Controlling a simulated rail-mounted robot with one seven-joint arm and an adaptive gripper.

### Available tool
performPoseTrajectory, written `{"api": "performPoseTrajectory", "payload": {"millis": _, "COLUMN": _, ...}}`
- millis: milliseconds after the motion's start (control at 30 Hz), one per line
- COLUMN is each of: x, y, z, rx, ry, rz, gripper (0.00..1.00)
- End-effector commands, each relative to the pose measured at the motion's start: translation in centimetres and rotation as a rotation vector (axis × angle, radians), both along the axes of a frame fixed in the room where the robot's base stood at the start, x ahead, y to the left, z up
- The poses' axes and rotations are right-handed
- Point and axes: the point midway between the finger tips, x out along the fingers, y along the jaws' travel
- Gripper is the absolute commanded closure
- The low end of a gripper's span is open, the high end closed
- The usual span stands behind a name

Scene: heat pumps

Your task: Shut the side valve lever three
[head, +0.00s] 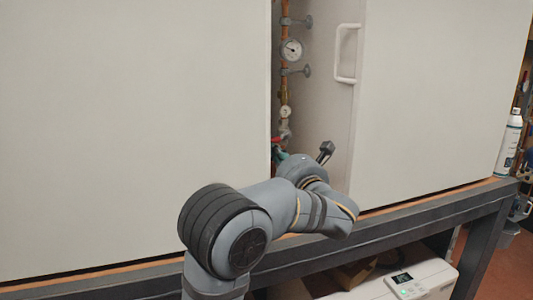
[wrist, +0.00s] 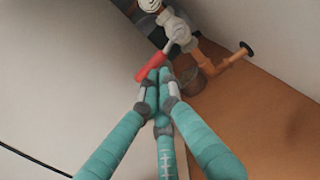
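A red valve lever (wrist: 152,66) on a pale metal valve (wrist: 177,32) shows at the top middle of the wrist view. It is also a small red spot in the head view (head: 276,141), low on the copper pipe in the gap. My gripper (wrist: 158,76) has teal fingers that meet at their tips, with no visible gap between them. The tips lie right at the red lever and overlap its near edge; I cannot tell whether they touch it. In the head view my gripper (head: 281,157) is mostly hidden behind my wrist. No number shows on the lever.
Large pale panels flank the narrow gap; the right one has a white handle (head: 345,53). An orange-brown pipe with a black end (wrist: 243,50) juts out right of the valve. A spray can (head: 511,140) stands at far right.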

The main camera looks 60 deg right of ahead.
Motion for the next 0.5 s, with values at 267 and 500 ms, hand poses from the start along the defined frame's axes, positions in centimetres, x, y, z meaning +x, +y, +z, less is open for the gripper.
{"api": "performPoseTrajectory", "payload": {"millis": 267, "x": 0.3, "y": 0.2, "z": -0.3, "rx": -0.005, "ry": -0.001, "rz": 0.008, "gripper": 1.0}}
{"api": "performPoseTrajectory", "payload": {"millis": 500, "x": -0.6, "y": 0.6, "z": -3.8, "rx": -0.003, "ry": -0.003, "rz": 0.003, "gripper": 1.0}}
